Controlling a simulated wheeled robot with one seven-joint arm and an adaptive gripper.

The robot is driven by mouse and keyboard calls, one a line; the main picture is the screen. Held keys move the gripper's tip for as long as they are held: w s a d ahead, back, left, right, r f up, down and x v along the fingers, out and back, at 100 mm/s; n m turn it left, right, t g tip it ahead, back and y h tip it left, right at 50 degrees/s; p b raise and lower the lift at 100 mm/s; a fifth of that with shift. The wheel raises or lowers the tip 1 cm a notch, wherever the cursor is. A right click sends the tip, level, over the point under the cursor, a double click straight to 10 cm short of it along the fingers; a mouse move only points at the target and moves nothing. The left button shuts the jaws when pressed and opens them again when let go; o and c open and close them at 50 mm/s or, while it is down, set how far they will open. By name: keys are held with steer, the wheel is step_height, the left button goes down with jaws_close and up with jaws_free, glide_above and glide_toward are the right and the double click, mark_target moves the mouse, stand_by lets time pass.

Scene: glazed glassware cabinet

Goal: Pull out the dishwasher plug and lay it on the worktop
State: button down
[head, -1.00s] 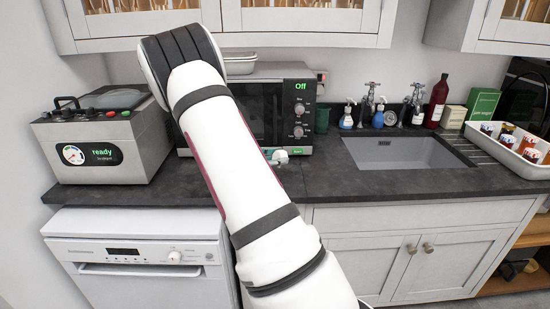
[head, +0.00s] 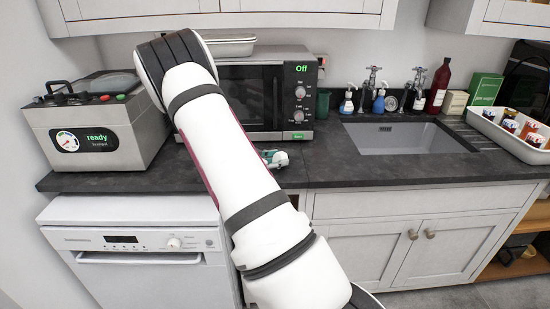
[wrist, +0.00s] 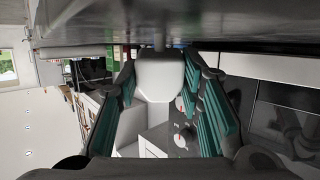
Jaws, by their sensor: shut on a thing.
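A white block-shaped plug (wrist: 160,78) sits between the teal-padded fingers of my gripper (wrist: 160,98) in the wrist view, and the gripper is shut on it. In the head view my forearm covers most of the gripper; a white and teal part of it (head: 274,158) shows just right of the forearm, over the worktop (head: 350,172) in front of the microwave. The white dishwasher (head: 140,262) stands under the worktop at the left, its door shut.
A microwave (head: 262,95) stands behind my forearm, with a grey machine (head: 85,130) to its left. A sink (head: 400,137) with taps and bottles lies to the right. A white tray (head: 510,140) of jars is at far right.

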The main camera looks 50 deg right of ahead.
steer(key=shift+f, duration=0.3)
steer(key=c, duration=1)
jaws_free()
steer(key=shift+c, duration=0.2)
steer(key=v, duration=1.2)
